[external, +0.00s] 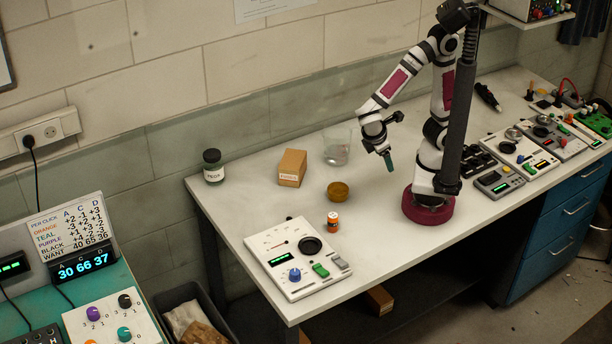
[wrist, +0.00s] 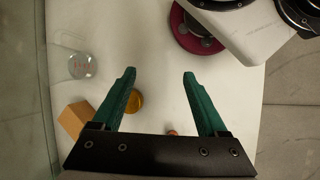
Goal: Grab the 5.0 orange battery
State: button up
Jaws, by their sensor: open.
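The orange battery (external: 333,221) stands upright on the white bench, right of the white panel with the round black well. In the wrist view only a small orange-brown bit (wrist: 172,132), probably its top, shows at the edge of my gripper's black body. My gripper (external: 388,160) hangs above the bench, up and right of the battery and well apart from it. In the wrist view its two green fingers (wrist: 160,72) are spread wide with nothing between their tips. The lettering on the battery is too small to read.
A brown-yellow bowl (external: 338,191) stands just behind the battery. A glass beaker (external: 337,148), a cardboard box (external: 292,167) and a dark jar (external: 213,166) are farther back. The white panel (external: 296,258) lies to the left. Bench between battery and my base is clear.

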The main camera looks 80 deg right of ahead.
jog(key=w+a+f+n+t+h, duration=0.2)
jog(key=a+f+n+t+h, duration=0.25)
jog(key=a+n+t, duration=0.55)
jog(key=n+t+y, duration=0.3)
jog(key=n+t, duration=0.1)
jog(key=n, duration=0.8)
send_near(334, 216)
jog(key=shift+n, duration=0.4)
jog(key=x, duration=1)
jog(key=shift+f, duration=0.35)
jog(key=shift+y, duration=0.25)
grip_shut()
